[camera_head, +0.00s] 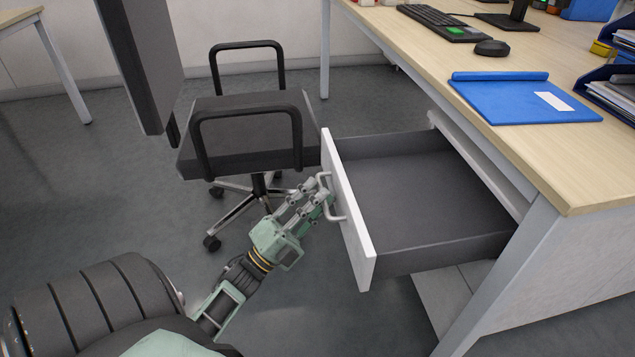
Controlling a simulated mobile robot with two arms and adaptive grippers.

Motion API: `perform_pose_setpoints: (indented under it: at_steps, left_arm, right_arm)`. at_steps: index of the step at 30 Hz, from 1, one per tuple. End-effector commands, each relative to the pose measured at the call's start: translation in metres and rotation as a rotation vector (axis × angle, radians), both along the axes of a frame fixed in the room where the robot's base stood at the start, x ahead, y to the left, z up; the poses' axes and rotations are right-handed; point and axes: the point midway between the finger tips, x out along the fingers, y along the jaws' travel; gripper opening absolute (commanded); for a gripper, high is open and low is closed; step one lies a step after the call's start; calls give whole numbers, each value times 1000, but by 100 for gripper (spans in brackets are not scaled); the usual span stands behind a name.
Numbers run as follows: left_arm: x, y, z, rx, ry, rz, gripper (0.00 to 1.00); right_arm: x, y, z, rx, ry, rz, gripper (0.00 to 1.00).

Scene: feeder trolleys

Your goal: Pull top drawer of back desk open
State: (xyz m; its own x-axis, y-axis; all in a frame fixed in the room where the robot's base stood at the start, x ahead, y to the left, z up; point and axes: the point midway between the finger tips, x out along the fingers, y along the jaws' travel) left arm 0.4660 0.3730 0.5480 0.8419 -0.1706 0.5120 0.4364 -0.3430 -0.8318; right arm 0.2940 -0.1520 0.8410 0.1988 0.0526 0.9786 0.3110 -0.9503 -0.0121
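The top drawer (346,212) of the desk (574,172) is pulled well out. Its white front faces left, and its dark grey inside is empty. A pale metal handle (337,217) is on the drawer front. My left gripper (322,197) is at the handle, with its fingertips reaching around or beside it. From this angle I cannot tell whether the fingers are closed on the handle. My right gripper is not in view.
A black office chair (247,135) stands close behind the drawer front and my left gripper. On the desk are a blue folder (515,97), a keyboard (440,22) and a mouse (491,48). Bare grey floor lies at left.

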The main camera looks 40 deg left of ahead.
Motion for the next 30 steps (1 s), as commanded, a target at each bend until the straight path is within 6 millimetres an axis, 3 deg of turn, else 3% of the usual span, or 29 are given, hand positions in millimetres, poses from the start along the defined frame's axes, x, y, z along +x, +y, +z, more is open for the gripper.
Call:
perform_pose_setpoints:
  at_steps: [8, 21, 30]
  left_arm:
    - [-9, 2, -6, 1, 2, 2, 28]
    - [-82, 17, -51, 0, 4, 2, 28]
    - [-101, 20, -62, 0, 0, 0, 28]
  right_arm:
    - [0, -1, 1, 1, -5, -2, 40]
    - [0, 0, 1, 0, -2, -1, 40]
    - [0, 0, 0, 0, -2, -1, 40]
